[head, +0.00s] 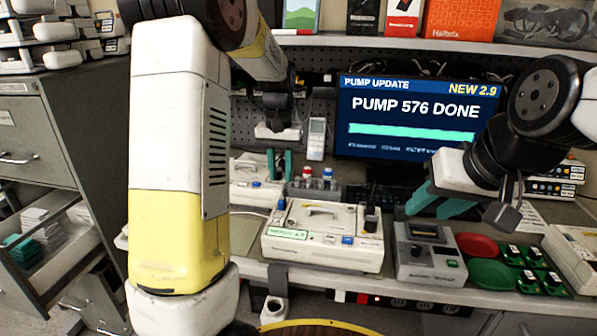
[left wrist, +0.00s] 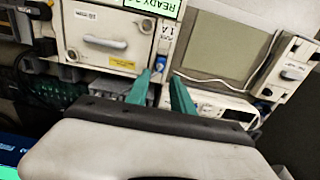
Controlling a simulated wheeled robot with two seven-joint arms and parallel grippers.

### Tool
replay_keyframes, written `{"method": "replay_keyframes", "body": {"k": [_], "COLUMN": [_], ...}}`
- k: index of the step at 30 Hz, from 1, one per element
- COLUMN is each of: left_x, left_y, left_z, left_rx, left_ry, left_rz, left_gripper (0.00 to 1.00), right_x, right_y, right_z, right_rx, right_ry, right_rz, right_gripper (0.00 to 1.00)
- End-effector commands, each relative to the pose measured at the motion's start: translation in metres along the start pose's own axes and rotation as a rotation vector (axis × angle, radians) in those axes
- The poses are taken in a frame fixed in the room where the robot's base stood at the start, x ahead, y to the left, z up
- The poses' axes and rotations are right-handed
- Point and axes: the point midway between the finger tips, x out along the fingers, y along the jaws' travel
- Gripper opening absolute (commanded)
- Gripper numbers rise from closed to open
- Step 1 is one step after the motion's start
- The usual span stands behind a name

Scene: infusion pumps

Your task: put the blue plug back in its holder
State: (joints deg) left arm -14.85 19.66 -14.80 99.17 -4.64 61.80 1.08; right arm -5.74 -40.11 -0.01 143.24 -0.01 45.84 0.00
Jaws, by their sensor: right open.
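A small blue piece, likely the blue plug (head: 281,203), stands at the back left corner of the middle white pump (head: 325,250). It also shows in the left wrist view (left wrist: 159,65), beside the pump's edge. I cannot tell whether it sits in a holder. My left gripper (head: 280,172) is above and behind it, with its green fingers apart and empty. In the left wrist view, the fingertips (left wrist: 162,76) point toward the blue piece, which appears between them. My right gripper (head: 437,203) is open and empty above the grey device (head: 428,258).
Another white pump (head: 257,185) stands behind to the left. Red and blue capped bottles (head: 317,174) stand behind the middle pump. A monitor (head: 415,118) reads "PUMP 576 DONE". Red (head: 477,246) and green (head: 490,274) dishes and green boards (head: 528,258) lie at right.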

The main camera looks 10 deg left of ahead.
Motion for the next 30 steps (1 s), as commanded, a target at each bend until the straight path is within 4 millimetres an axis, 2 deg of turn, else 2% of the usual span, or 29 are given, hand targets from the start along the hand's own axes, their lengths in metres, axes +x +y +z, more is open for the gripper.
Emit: {"method": "replay_keyframes", "body": {"k": [5, 18, 24, 30], "left_x": [0.012, 0.066, 0.075, 0.077], "left_y": [-0.001, -0.001, -0.001, 0.000], "left_z": [-0.001, 0.000, -0.001, -0.001], "left_rx": [-0.001, -0.001, 0.000, 0.000], "left_ry": [-0.006, -0.007, -0.004, -0.003], "left_rz": [-0.004, -0.003, -0.003, -0.002], "left_gripper": [0.28, 0.28, 0.28, 0.28], "right_x": [0.000, 0.000, 0.000, 0.000], "right_y": [0.000, 0.000, 0.000, 0.000], "right_z": [0.000, 0.000, 0.000, 0.000], "right_rx": [0.000, 0.000, 0.000, 0.000], "right_ry": [0.000, 0.000, 0.000, 0.000], "right_rz": [0.000, 0.000, 0.000, 0.000], "right_gripper": [0.41, 0.41, 0.41, 0.41]}}
